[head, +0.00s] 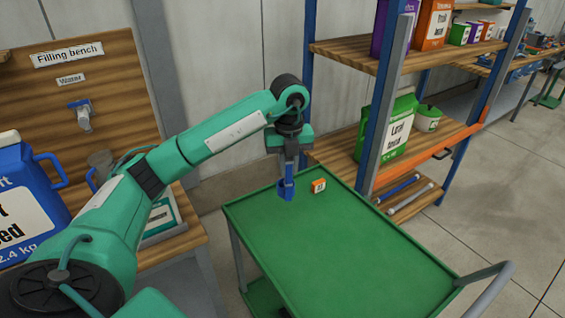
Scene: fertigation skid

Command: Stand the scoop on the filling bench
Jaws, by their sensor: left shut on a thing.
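My left gripper (290,160) hangs straight down over the far left part of the green cart. It is shut on the blue scoop (287,188), which hangs below the fingers, above the cart top or close to it; I cannot tell whether they touch. The filling bench (183,262) is at the left, with a wooden top and a wooden back board that carries the label "Filling bench" (68,54). My left arm covers much of the bench top. My right gripper is not in view.
A shelf rack (410,150) with containers stands right of the cart.

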